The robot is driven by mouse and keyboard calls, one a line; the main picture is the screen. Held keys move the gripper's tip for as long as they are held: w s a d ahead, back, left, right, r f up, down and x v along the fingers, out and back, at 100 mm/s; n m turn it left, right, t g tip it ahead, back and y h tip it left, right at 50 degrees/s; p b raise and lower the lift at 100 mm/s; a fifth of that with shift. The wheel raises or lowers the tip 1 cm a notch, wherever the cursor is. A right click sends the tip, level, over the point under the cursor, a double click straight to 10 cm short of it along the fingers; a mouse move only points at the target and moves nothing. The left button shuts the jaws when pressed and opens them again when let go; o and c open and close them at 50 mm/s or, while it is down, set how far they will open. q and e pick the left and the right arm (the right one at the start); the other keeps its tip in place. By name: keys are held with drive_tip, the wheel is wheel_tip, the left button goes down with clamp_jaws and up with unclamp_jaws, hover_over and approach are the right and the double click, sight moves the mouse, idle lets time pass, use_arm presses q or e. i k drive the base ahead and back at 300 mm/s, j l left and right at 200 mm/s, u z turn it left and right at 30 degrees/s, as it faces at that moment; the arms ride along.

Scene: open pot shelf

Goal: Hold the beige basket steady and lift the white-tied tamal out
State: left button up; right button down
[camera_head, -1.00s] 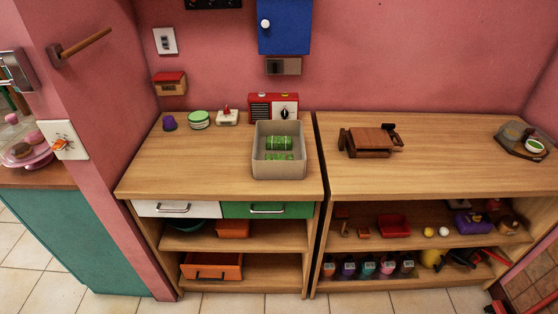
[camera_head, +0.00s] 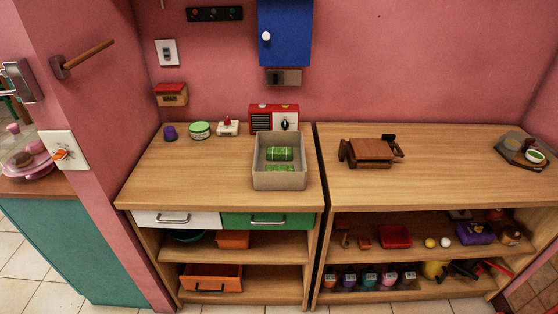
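The beige basket (camera_head: 279,180) stands upright on the left wooden counter, toward its right edge. It is an open rectangular box. Inside it lies a green tamal (camera_head: 279,154) with thin pale bands around it. More green shows below it in the basket (camera_head: 280,168), partly hidden by the front wall; I cannot tell whether that is a second tamal. Which tie colour each has is too small to tell for sure. Neither of my grippers is in view.
A red radio (camera_head: 273,118) stands close behind the basket. A green-lidded tin (camera_head: 200,130), a purple cup (camera_head: 169,132) and a small white item (camera_head: 228,127) line the back left. A wooden press (camera_head: 370,151) stands on the right counter (camera_head: 450,180). The left counter's front (camera_head: 190,185) is clear.

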sight(274, 153)
drive_tip(key=i+j, duration=0.15)
drive_tip(key=j, duration=0.2)
drive_tip(key=i+j, duration=0.1)
drive_tip(key=j, duration=0.25)
drive_tip(key=i+j, duration=0.15)
drive_tip(key=j, duration=0.2)
drive_tip(key=i+j, duration=0.15)
drive_tip(key=j, duration=0.2)
drive_tip(key=j+z, duration=0.1)
drive_tip(key=z, duration=0.35)
drive_tip(key=j+z, duration=0.15)
drive_tip(key=z, duration=0.3)
drive_tip(key=j+z, duration=0.1)
drive_tip(key=z, duration=0.35)
drive_tip(key=i+j, duration=0.05)
